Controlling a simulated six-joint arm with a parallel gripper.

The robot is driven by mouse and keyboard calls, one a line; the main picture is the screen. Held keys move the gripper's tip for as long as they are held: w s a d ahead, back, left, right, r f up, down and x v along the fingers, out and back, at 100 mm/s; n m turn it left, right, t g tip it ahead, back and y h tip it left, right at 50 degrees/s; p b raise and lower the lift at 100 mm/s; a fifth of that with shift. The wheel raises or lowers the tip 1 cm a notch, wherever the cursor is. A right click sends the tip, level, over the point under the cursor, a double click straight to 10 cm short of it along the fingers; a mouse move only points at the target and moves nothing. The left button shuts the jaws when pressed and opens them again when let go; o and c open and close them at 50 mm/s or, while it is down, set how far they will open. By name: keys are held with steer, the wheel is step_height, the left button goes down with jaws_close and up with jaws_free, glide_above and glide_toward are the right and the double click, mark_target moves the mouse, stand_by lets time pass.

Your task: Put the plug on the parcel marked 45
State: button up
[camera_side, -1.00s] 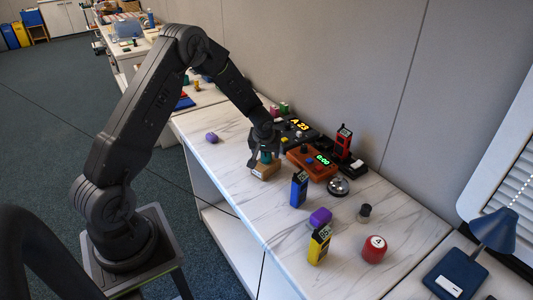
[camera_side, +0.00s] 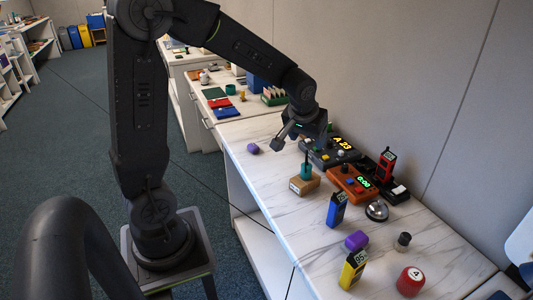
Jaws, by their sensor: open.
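A teal piece with a thin dark upright stem (camera_side: 306,171), which looks like the plug, stands upright on a small brown parcel (camera_side: 311,186). The parcel has a white label on its front face, too small to read. It sits on the marble-patterned counter (camera_side: 270,182). My gripper (camera_side: 300,142) is open and empty, above the teal piece and apart from it. No other brown parcel shows on this counter.
A purple block (camera_side: 253,148) lies left.

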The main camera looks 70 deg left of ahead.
steer(key=s+d+r+m+h, duration=0.1)
steer(key=s+d+r+m, duration=0.2)
steer(key=s+d, duration=0.3)
steer(key=s+d+r+m+t+h, duration=0.1)
steer(key=s+d+r+m, duration=0.2)
steer(key=s, duration=1)
steer(key=d+r, duration=0.2)
steer(key=d, duration=0.2)
steer(key=shift+m+t+h, duration=0.3)
steer(key=shift+h, duration=0.1)
